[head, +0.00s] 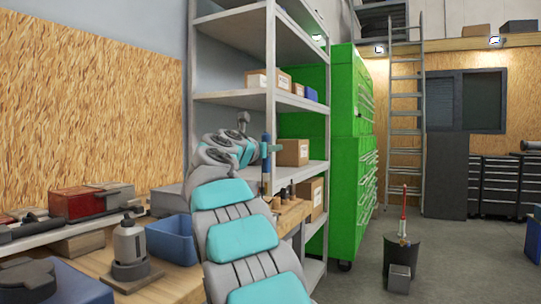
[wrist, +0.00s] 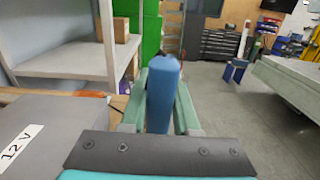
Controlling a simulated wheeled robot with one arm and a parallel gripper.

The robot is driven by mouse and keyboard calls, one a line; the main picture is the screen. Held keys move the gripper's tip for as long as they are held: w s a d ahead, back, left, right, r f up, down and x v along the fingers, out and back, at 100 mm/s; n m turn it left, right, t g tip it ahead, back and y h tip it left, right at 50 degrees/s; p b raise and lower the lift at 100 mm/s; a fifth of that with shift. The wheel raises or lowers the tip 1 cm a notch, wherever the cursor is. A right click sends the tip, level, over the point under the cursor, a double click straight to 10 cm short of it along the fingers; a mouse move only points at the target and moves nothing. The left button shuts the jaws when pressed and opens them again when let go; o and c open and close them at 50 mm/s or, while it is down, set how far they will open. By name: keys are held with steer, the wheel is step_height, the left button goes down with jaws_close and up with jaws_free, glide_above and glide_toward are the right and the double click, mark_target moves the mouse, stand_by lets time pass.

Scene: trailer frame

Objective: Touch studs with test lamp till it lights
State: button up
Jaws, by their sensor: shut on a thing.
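My gripper (head: 266,152) is at the end of my teal and grey arm, above the right end of the workbench (head: 290,213). It is shut on a blue upright handle, which I take to be the test lamp (head: 267,177). In the wrist view the blue lamp handle (wrist: 164,92) stands between the two pale green fingers; its tip is hidden and I see no glow on it. Small dark and tan upright pieces (head: 284,193) stand on the bench near the lamp; I cannot tell whether they are the studs. A grey box marked 12 V (wrist: 45,135) lies left of the gripper.
Metal shelves (head: 235,98) rise close behind the gripper. A green cabinet (head: 345,150) stands beyond. The floor to the right is mostly clear.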

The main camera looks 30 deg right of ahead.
steer(key=f+b, duration=0.1)
steer(key=b, duration=0.1)
steer(key=f+b, duration=0.1)
steer(key=f, duration=0.1)
steer(key=d+f+b, duration=0.1)
steer(key=b, duration=0.1)
steer(key=shift+w+f+b, duration=0.2)
steer(key=shift+w+b, duration=0.15)
steer(key=shift+r, duration=0.1)
steer(key=shift+r+p, duration=0.1)
steer(key=shift+p, duration=0.4)
steer(key=shift+f, duration=1.05)
stand_by(0.9)
steer(key=shift+r, duration=0.1)
stand_by(1.1)
step_height(320, 180, up, 5)
steer(key=p, duration=0.6)
stand_by(0.4)
